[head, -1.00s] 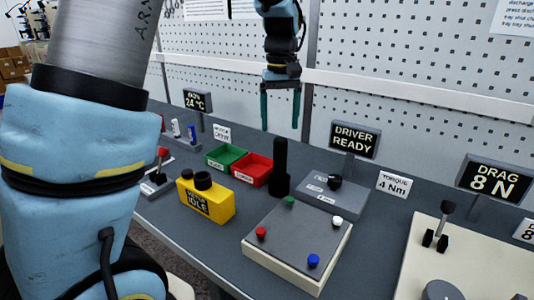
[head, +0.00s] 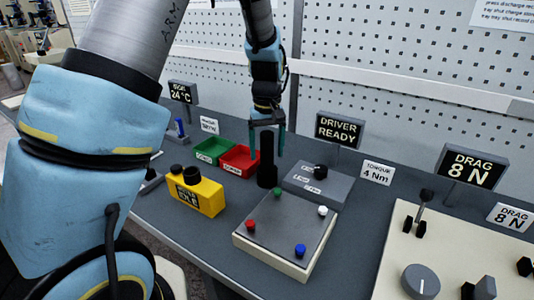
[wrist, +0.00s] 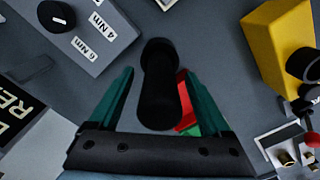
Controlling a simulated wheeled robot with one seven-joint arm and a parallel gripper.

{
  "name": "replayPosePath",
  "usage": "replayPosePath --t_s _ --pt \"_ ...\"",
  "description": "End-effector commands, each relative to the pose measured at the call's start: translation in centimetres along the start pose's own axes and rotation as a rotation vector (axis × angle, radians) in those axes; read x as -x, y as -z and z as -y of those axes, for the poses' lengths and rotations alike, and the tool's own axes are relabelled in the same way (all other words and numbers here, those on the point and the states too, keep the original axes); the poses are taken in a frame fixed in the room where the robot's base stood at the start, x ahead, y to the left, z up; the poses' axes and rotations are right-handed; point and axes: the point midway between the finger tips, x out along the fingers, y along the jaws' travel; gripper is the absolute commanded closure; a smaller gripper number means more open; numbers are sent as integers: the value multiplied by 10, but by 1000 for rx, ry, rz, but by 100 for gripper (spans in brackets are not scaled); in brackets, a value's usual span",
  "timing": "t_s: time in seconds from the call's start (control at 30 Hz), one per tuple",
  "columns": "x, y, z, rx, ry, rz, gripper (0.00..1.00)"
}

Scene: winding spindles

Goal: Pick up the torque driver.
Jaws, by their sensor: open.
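The torque driver is a black upright cylinder (head: 267,165) standing on the grey bench, behind the cream-sided box. In the wrist view the driver (wrist: 160,88) appears between the two green fingers, with no visible contact. My gripper (head: 267,153) is open, pointing down at the driver's upper part, with one finger on each side; it also shows in the wrist view (wrist: 161,82). The driver's lower end is partly hidden in the wrist view.
A red bin (head: 236,164) and a green bin (head: 210,157) sit just left of the driver. The grey torque-setting box (head: 325,188) is close on its right. A yellow box (head: 204,203) and the box with coloured knobs (head: 285,235) stand in front.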

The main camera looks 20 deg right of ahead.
Motion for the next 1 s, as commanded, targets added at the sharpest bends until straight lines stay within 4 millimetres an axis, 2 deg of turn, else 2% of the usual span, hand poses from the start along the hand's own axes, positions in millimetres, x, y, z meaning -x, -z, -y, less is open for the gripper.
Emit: replayPosePath --t_s 0.17,0.87,0.9,1.0 --pt "0 0 0 0 0 0 18" --pt "0 0 0 0 0 -1 97" --pt "0 0 0 0 0 -1 100" --pt "0 0 0 0 0 -1 100"
